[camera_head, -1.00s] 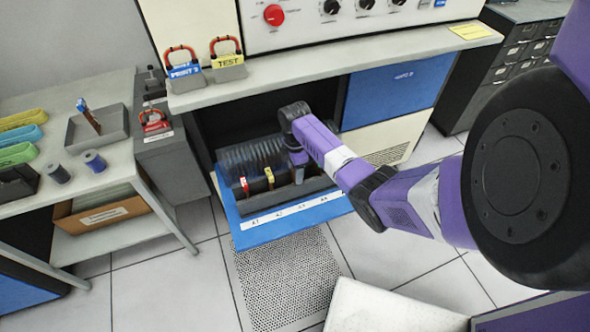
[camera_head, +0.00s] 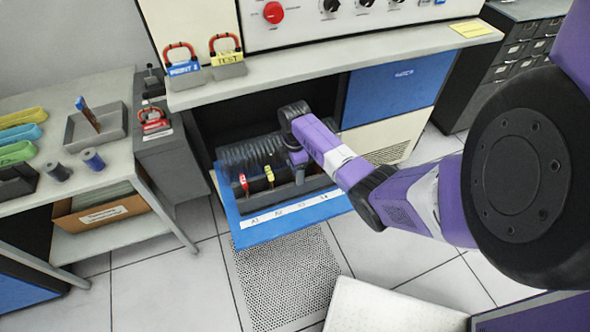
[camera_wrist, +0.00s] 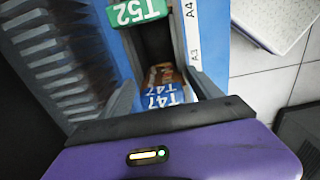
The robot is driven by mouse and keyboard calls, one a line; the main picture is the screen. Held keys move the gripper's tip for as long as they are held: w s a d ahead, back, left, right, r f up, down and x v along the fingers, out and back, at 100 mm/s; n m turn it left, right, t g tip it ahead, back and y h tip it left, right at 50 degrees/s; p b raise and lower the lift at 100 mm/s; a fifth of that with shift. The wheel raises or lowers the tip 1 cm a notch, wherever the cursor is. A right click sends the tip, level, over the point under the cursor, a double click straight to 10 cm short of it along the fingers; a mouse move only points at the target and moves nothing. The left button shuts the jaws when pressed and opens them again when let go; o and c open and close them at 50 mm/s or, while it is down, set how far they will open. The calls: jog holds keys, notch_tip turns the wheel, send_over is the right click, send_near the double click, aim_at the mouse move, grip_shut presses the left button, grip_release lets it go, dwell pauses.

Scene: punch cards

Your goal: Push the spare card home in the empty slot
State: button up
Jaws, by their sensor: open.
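A card with a blue T47 tag (camera_wrist: 163,96) and a brown-orange body stands in the rack, between my gripper's fingers in the wrist view. My gripper (camera_wrist: 165,88) is open around it, one finger on each side; contact cannot be told. A green T52 tag (camera_wrist: 138,11) is further along the row. In the head view my gripper (camera_head: 298,165) points down into the pulled-out card rack (camera_head: 265,198) and hides the T47 and T52 cards. A red-topped card (camera_head: 244,182) and a yellow-topped card (camera_head: 269,174) stand left of it. How deep the T47 card sits is unclear.
The blue drawer front (camera_head: 285,220) carries slot labels, with A3 (camera_wrist: 196,52) beside the T47 card. A countertop (camera_head: 330,65) overhangs the rack.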

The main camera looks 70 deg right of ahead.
jog(key=shift+s+a+f, duration=0.15)
jog(key=shift+a+f, duration=0.05)
dwell(0.3)
jog(key=r, duration=0.8)
jog(key=shift+d+r+p, duration=0.1)
jog(key=shift+d+p, duration=0.1)
jog(key=shift+p, duration=0.1)
